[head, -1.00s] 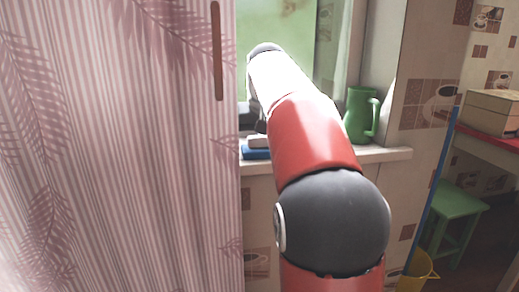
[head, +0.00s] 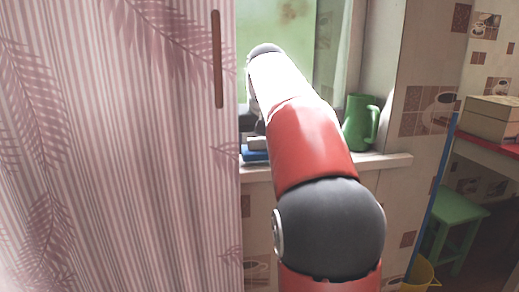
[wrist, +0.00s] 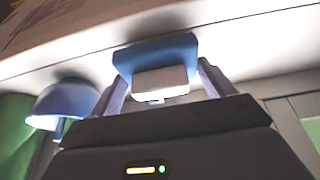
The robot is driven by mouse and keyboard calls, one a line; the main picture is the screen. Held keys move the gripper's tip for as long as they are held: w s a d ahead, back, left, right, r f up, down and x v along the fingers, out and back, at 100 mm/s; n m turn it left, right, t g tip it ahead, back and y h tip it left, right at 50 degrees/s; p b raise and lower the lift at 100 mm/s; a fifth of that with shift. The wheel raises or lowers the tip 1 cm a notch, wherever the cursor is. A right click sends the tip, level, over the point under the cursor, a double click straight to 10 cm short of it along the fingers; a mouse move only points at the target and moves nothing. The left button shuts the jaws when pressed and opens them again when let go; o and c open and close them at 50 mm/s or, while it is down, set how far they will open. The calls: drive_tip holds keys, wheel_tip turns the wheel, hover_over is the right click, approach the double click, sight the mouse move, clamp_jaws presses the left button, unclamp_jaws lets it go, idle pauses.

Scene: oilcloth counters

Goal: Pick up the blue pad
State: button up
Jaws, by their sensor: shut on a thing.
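The blue pad (wrist: 155,52) is a flat blue slab with a pale block (wrist: 160,82) on its near side in the wrist view. My gripper (wrist: 160,74) has one finger on each side of it and is shut on the pad. In the head view the blue pad (head: 255,156) shows at the windowsill (head: 385,161), just right of the curtain edge. My arm hides part of it and the gripper there. Whether the pad touches the sill is hard to tell.
A green jug (head: 361,122) stands on the sill right of my arm. A striped pink curtain (head: 110,150) covers the left. A blue dome-shaped thing (wrist: 68,101) is left of my gripper in the wrist view. A green stool (head: 455,215) and a yellow bucket (head: 420,272) are at lower right.

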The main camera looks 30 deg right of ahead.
sight(259, 138)
wheel_tip(259, 138, up, 8)
drive_tip(key=shift+w+f, duration=0.1)
drive_tip(key=shift+f, duration=0.15)
drive_tip(key=shift+r, duration=0.55)
